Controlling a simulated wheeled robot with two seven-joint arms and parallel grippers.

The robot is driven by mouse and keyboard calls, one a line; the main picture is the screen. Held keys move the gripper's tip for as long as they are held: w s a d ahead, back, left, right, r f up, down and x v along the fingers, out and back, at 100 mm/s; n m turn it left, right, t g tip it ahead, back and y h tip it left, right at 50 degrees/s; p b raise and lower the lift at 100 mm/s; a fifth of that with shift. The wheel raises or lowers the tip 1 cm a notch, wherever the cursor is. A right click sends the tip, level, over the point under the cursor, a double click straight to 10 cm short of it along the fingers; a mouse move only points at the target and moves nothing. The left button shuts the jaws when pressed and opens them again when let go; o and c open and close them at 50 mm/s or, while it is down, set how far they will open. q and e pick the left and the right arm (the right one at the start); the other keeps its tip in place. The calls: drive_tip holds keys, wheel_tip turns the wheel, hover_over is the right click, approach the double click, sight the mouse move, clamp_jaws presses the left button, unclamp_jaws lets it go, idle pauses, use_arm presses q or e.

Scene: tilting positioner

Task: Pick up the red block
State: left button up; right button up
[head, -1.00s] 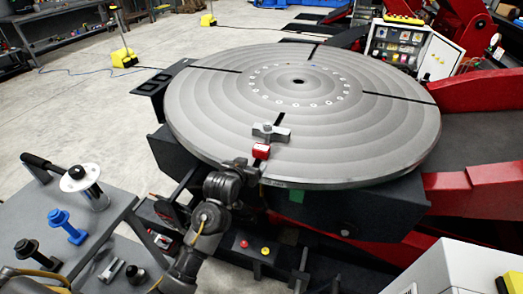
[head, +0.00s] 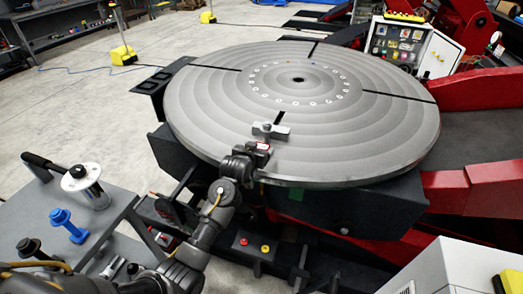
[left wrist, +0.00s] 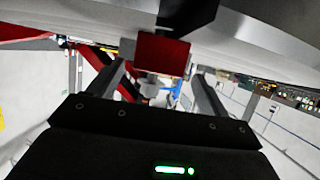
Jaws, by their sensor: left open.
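The red block (head: 263,146) is on the near part of the round grey turntable (head: 370,150), just in front of a grey clamp piece (head: 275,131). My left gripper (head: 257,152) is at the block and hides most of it in the head view. In the left wrist view the red block (left wrist: 163,53) is between and just beyond the fingertips of the open left gripper (left wrist: 160,78). I cannot tell whether a finger touches it. My right gripper is in neither view.
A grey bench (head: 30,222) at the left holds a silver spool-like part (head: 88,185), a blue bolt-like part (head: 67,226) and dark parts. Red machine arms (head: 475,190) and a white cabinet (head: 470,270) stand at the right. Most of the turntable top is clear.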

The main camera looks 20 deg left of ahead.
sight(261, 146)
use_arm(q)
drive_tip(key=shift+p+x, duration=0.55)
drive_tip(key=shift+x, duration=1.85)
drive_tip(key=shift+d+r, duration=0.1)
drive_tip(key=shift+d, duration=0.1)
drive_tip(key=c, duration=1.6)
drive_tip(key=shift+r, duration=0.1)
drive_tip(key=shift+c, duration=0.3)
